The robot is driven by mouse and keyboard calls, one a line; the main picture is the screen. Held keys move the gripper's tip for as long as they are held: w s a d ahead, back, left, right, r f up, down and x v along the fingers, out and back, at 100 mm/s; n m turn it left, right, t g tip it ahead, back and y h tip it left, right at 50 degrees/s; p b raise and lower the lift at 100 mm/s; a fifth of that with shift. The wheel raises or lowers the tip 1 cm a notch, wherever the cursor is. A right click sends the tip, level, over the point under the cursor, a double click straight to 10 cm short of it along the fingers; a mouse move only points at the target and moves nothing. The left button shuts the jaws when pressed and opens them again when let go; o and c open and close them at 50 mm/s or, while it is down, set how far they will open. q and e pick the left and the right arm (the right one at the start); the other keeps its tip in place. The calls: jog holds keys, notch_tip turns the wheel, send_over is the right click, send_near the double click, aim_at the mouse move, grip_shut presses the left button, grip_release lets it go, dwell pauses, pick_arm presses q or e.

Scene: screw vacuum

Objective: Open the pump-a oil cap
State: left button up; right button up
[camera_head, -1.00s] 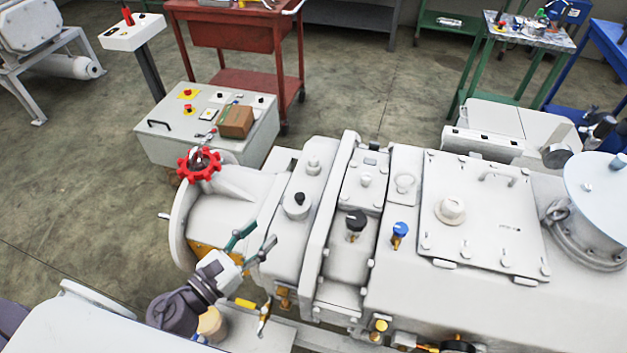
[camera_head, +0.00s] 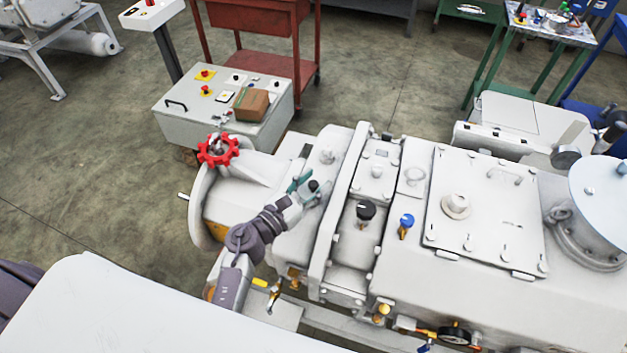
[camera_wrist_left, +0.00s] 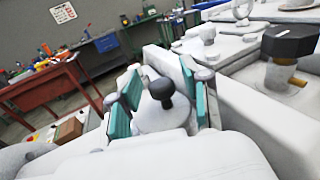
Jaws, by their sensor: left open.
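A small black knob on a round white cap (camera_head: 314,186) stands on the white pump housing. It also shows in the left wrist view (camera_wrist_left: 161,92), between the spread teal fingers. My left gripper (camera_head: 309,188) is open around this knob, and no clear contact shows. Its teal pads also show in the left wrist view (camera_wrist_left: 160,97). A larger black cap on a brass neck (camera_head: 365,211) and a blue cap on a brass neck (camera_head: 407,221) stand farther right. I cannot tell which cap is named pump-a oil cap. My right gripper is not in view.
A red handwheel (camera_head: 218,150) stands at the pump's left end. A raised white flange (camera_head: 340,190) rises just right of the knob. A control box (camera_head: 180,118) with a brown carton (camera_head: 251,104) stands behind. Floor is free at the left.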

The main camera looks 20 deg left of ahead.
pick_arm(q)
jog(key=shift+c, duration=1)
grip_shut()
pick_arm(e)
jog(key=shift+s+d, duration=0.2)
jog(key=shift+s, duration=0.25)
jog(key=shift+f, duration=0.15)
